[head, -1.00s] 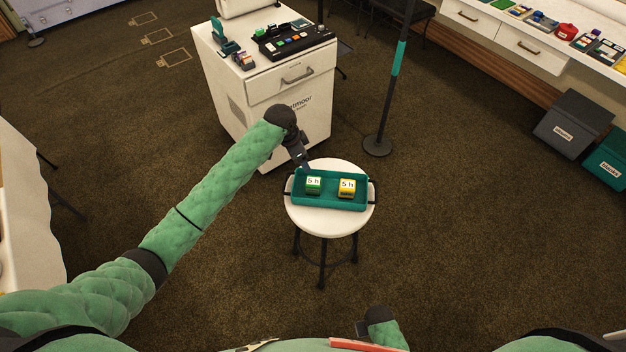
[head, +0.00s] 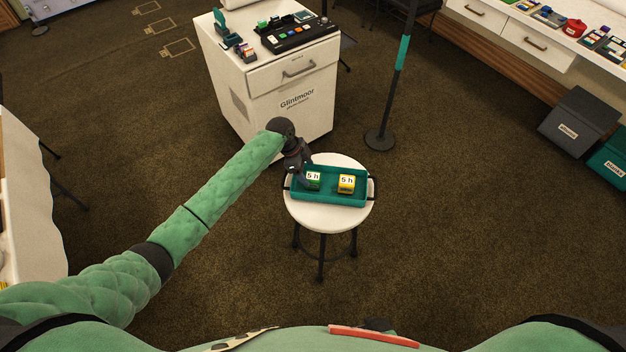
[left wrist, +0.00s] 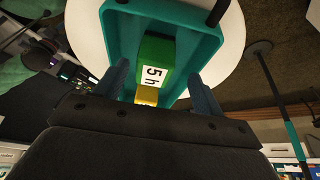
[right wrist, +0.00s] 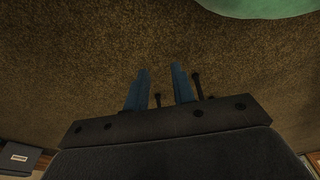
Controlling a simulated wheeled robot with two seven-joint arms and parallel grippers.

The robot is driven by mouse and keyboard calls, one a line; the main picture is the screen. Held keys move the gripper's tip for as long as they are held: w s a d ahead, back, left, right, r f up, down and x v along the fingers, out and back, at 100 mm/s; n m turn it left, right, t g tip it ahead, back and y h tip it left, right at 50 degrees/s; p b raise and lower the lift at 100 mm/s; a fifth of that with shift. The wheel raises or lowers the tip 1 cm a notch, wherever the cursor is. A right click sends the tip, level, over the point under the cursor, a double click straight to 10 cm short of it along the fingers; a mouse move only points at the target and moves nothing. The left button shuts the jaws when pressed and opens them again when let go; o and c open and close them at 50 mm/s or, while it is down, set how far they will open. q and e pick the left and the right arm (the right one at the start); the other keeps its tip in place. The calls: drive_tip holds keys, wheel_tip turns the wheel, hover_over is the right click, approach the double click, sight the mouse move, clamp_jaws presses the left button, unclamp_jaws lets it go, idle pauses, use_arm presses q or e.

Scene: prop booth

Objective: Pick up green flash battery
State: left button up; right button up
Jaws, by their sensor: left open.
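The green battery (head: 313,182), with a white "5 h" label, stands in the left part of a teal tray (head: 330,198) on a round white stool. A yellow battery (head: 347,184) with the same label stands to its right. My left gripper (head: 304,180) is at the tray's left end, close to the green battery. The yellow battery is partly hidden there. My right gripper (right wrist: 159,88) is open and empty above the carpet.
The white stool (head: 330,222) stands on open brown carpet. A white cabinet (head: 285,105) is behind it, with a black control panel (head: 292,35) on top. A dark post (head: 392,90) stands behind right. Bins (head: 575,125) stand at far right.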

sight(310, 176)
use_arm(q)
drive_tip(key=p+x, duration=0.2)
drive_tip(key=x, duration=0.2)
drive_tip(key=shift+s+d+p, duration=0.25)
drive_tip(key=shift+s+p, duration=0.15)
drive_tip(key=shift+d+f, duration=0.15)
drive_tip(key=shift+f, duration=0.5)
use_arm(e)
drive_tip(key=s+d+f, duration=0.2)
drive_tip(key=s+f, duration=0.1)
drive_tip(key=f, duration=0.2)
drive_tip(key=shift+s+d, duration=0.2)
drive_tip(key=shift+d, duration=0.15)
use_arm(q)
drive_tip(key=shift+c, duration=0.2)
drive_tip(key=c, duration=1.1)
drive_tip(key=shift+c, duration=0.7)
use_arm(e)
drive_tip(key=shift+d, duration=0.1)
use_arm(q)
drive_tip(key=shift+r, duration=0.1)
use_arm(e)
drive_tip(key=shift+f, duration=0.1)
